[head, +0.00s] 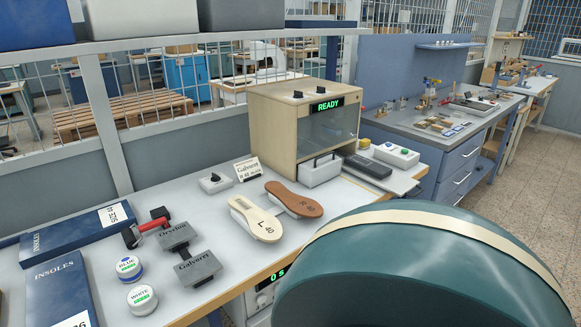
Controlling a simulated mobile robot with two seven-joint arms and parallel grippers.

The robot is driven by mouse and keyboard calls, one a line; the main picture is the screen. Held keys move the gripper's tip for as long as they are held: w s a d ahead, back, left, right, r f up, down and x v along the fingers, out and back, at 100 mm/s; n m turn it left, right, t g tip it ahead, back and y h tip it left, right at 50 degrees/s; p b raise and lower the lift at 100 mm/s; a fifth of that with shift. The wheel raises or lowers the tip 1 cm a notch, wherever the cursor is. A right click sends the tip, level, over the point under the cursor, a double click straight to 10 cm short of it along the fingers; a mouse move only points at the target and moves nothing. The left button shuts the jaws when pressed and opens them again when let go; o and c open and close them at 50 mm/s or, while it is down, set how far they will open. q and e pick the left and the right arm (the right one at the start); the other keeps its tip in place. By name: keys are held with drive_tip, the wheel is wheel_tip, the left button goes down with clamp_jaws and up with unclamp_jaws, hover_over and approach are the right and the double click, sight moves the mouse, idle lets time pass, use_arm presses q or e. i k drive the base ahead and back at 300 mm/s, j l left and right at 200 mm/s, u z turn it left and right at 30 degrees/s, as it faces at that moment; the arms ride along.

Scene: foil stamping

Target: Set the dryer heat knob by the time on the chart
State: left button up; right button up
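A beige cabinet (290,125) with a clear front window stands at the back of the bench. Its green display (327,105) reads READY, and two dark knobs (298,94) sit on its top; their settings are too small to read. A small box with a black knob (214,179) stands left of the cabinet. A small white card (248,169) beside it carries print, partly legible as a name; I cannot tell whether it is the chart. Another unit (262,301) under the bench's front edge has a partly hidden green display. Neither gripper is in view.
Cream (256,218) and brown (293,198) insoles lie mid-bench. Two dark name plates (175,236) (198,267), a red-handled tool (150,226), round tins (129,268) and blue insole boxes (77,230) lie left. A large rounded teal form (430,270) blocks the lower right.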

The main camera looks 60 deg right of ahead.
sight(215, 178)
drive_tip(key=z, duration=1.8)
